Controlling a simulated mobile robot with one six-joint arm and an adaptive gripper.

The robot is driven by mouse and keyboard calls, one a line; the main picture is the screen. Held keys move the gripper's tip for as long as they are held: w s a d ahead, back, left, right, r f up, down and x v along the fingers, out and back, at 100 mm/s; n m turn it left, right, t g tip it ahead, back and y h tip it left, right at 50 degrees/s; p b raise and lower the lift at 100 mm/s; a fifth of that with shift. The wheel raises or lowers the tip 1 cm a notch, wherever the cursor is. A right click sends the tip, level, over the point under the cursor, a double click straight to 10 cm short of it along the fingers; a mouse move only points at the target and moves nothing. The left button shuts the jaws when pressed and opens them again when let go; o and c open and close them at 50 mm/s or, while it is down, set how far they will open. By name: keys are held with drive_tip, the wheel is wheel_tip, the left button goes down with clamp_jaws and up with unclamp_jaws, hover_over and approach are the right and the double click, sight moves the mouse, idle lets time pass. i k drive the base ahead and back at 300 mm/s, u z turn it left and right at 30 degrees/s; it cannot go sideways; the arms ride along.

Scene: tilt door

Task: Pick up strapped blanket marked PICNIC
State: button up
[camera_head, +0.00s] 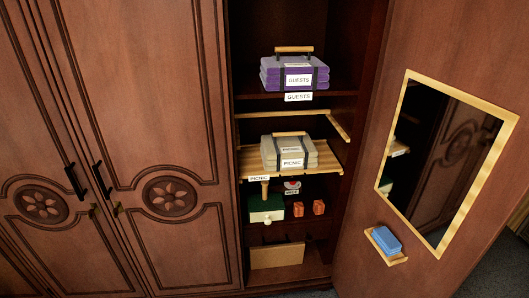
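The strapped blanket marked PICNIC (290,153) is a beige folded bundle with dark straps, a white label and a wooden handle on top. It lies on a light slatted wooden shelf (259,165) in the middle of the open wardrobe section. A PICNIC tag is on that shelf's front edge. A similar purple bundle marked GUESTS (294,74) lies on the dark shelf above. My gripper is not in view.
An open door (365,165) with a mirror and a small ledge holding a blue item (386,240) stands at right. Closed carved doors (130,150) fill the left. A light rail (285,113) runs above the PICNIC blanket. Below are a green box (266,208) and two small orange-red blocks (318,207).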

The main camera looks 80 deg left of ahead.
sight(289, 150)
drive_tip(key=u, duration=0.05)
drive_tip(key=k, duration=1.15)
drive_tip(key=u, duration=2.55)
drive_tip(key=i, duration=0.4)
drive_tip(key=u, duration=0.1)
